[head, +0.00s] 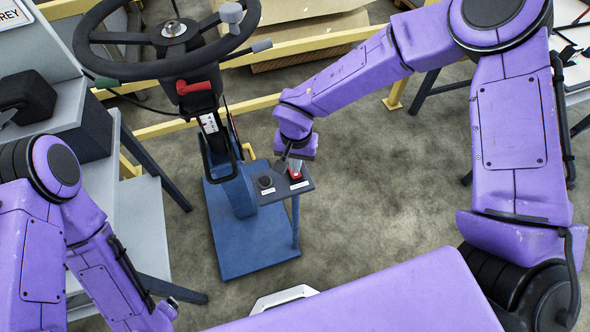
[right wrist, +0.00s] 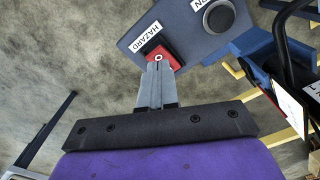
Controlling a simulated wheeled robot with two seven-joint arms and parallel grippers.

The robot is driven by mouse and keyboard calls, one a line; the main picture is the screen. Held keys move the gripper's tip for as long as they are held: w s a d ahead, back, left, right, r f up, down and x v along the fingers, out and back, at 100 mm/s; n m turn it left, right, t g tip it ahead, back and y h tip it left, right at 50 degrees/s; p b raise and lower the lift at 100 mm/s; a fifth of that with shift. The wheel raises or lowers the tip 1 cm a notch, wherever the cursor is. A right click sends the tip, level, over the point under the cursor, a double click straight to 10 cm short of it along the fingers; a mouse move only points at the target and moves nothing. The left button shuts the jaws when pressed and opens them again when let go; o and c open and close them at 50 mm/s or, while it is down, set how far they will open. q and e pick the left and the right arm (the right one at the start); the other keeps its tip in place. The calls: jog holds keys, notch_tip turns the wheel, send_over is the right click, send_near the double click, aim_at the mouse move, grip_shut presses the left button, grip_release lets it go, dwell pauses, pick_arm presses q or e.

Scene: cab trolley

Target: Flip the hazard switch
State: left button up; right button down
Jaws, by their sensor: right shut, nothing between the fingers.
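The hazard switch (head: 296,175) is a small red rocker on the dark control panel (head: 272,190) of the blue trolley. In the right wrist view the red switch (right wrist: 175,61) sits beside a white label reading HAZARD (right wrist: 148,35). My right gripper (head: 284,165) is at the switch from above, its fingers together and empty. In the right wrist view its closed fingertips (right wrist: 157,66) overlap the near edge of the red switch; I cannot tell whether they touch. The tips hide part of the switch. My left arm shows at lower left, but its gripper is not in view.
A round black button (right wrist: 219,17) is next to the switch on the panel. The steering wheel (head: 172,30) and its column with levers stand behind and left. Yellow rails (head: 160,128) run behind. Grey tables stand at left; open floor lies right of the trolley.

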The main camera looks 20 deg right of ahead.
jog(key=shift+f+b, duration=0.55)
jog(key=shift+f, duration=0.85)
dwell(0.4)
notch_tip(320, 180, up, 2)
jog(key=p, duration=0.3)
jog(key=shift+r, duration=0.2)
notch_tip(320, 180, up, 5)
jog(key=p, duration=0.5)
jog(key=shift+f+p, duration=0.1)
jog(key=shift+p, duration=0.2)
jog(key=shift+f, duration=0.1)
